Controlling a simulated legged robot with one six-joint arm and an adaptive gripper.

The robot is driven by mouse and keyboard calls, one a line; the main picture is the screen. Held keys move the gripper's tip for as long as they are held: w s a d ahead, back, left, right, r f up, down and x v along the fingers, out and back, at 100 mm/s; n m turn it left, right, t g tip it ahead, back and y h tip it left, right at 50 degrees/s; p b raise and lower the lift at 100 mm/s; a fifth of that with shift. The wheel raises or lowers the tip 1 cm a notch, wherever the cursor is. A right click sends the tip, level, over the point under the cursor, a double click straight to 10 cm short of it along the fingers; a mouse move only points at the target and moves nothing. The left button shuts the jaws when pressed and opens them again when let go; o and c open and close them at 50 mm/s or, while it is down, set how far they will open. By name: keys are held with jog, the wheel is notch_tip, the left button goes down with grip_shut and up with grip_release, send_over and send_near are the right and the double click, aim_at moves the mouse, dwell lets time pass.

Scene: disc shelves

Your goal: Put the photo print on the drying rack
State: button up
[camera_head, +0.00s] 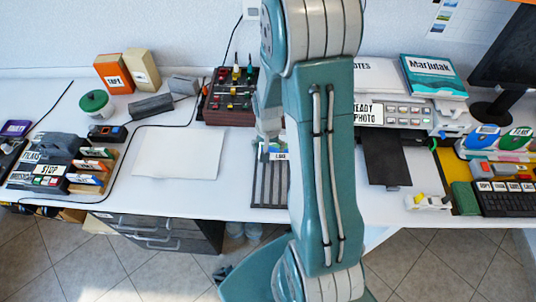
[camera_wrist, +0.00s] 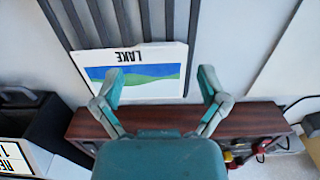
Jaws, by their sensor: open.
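The photo print (camera_wrist: 135,72), white with a blue and green picture and the word LAKE, lies on the dark slatted drying rack (camera_wrist: 95,22) in the wrist view. Its lower edge lies off the slat ends in that view. My gripper (camera_wrist: 160,84) is open, with its teal fingertips apart at the print's near edge and nothing held between them. In the head view the print (camera_head: 277,153) shows at the back end of the rack (camera_head: 268,190). My arm hides the rack's right part and some of the print there.
A brown box with coloured tools (camera_head: 228,105) stands behind the rack. A white sheet (camera_head: 178,153) lies to the left. A printer labelled READY PHOTO (camera_head: 400,113), with a black tray (camera_head: 386,160), is to the right. Bare white desk shows between the sheet and rack.

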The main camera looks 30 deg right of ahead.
jog(key=s+a+r+n+t, duration=0.1)
jog(key=s+a+r+n, duration=0.15)
jog(key=r, duration=0.75)
jog(key=s+a+r+n+t, duration=0.15)
jog(key=a+r, duration=0.25)
jog(key=r, duration=0.6)
jog(key=s+a+r+n+t, duration=0.2)
jog(key=s+a+r, duration=0.3)
jog(key=s+r, duration=0.4)
jog(key=shift+s+n+t, duration=0.4)
jog(key=shift+s+t, duration=0.05)
jog(key=shift+t, duration=0.1)
jog(key=shift+a, duration=0.1)
